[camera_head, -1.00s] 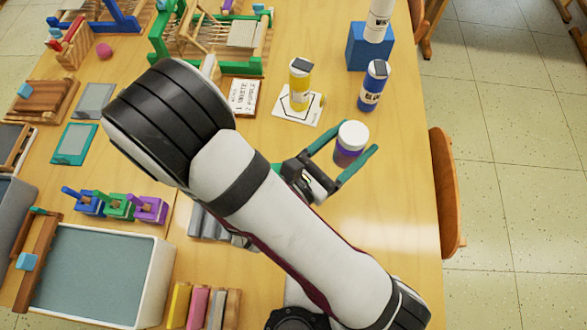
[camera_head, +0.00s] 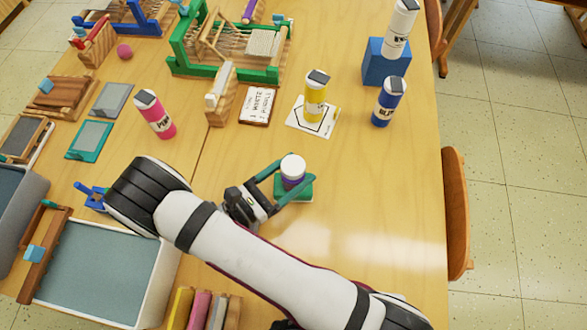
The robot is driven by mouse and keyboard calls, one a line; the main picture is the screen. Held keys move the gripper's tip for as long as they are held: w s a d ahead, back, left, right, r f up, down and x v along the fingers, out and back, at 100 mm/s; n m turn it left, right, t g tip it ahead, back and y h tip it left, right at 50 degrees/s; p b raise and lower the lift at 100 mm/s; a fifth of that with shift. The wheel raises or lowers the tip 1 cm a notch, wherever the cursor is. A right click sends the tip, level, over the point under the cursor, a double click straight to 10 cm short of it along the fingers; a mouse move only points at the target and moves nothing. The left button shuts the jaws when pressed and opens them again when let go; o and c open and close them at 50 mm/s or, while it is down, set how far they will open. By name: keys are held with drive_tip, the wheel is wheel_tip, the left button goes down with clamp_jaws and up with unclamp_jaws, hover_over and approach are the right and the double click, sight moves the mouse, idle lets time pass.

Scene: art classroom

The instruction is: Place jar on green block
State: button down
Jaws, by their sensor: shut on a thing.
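My gripper (camera_head: 289,190) is shut on a small jar (camera_head: 292,181) with a white lid and a purple body, held upright between its teal fingers. A green block (camera_head: 306,186) shows directly around and under the jar, partly hidden by the jar and the fingers. I cannot tell whether the jar's bottom touches the block or is held just above it.
A yellow bottle (camera_head: 315,97) stands on a white card (camera_head: 300,118), with a blue bottle (camera_head: 388,103) to its right. A white bottle (camera_head: 398,32) stands on a blue block (camera_head: 377,63). A pink bottle (camera_head: 156,116) stands left. The table right of my gripper is clear.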

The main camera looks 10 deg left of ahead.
drive_tip(key=shift+f, duration=0.1)
unclamp_jaws()
